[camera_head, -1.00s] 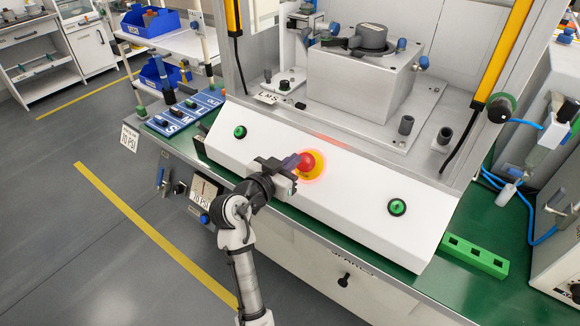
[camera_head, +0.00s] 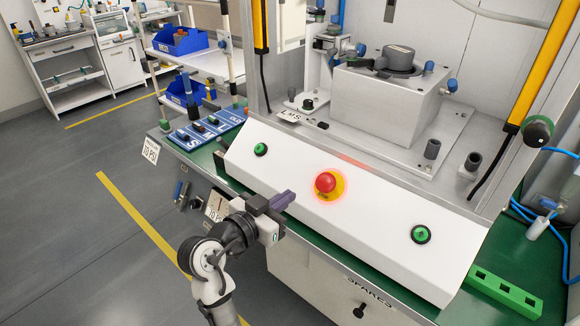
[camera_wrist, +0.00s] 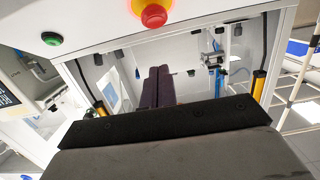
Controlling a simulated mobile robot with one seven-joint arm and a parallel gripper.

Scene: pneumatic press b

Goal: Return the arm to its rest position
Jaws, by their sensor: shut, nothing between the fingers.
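My gripper (camera_head: 284,200) is shut and empty, in front of the press's white sloped control panel (camera_head: 373,222) in the head view. Its closed purple-grey fingers (camera_wrist: 158,88) also show in the wrist view. The red emergency button (camera_head: 325,182) on its yellow base, with a red glow around it, is to the right of the fingertips and apart from them. It also shows at the top of the wrist view (camera_wrist: 153,14). My arm is bent, coming up from the bottom of the head view.
Green buttons flank the red one, left (camera_head: 261,149) and right (camera_head: 420,234). A green block (camera_head: 503,291) lies on the bench at right. Blue size trays (camera_head: 207,129) and shelves with blue bins (camera_head: 180,41) stand at left. The grey floor (camera_head: 80,220) at left is open.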

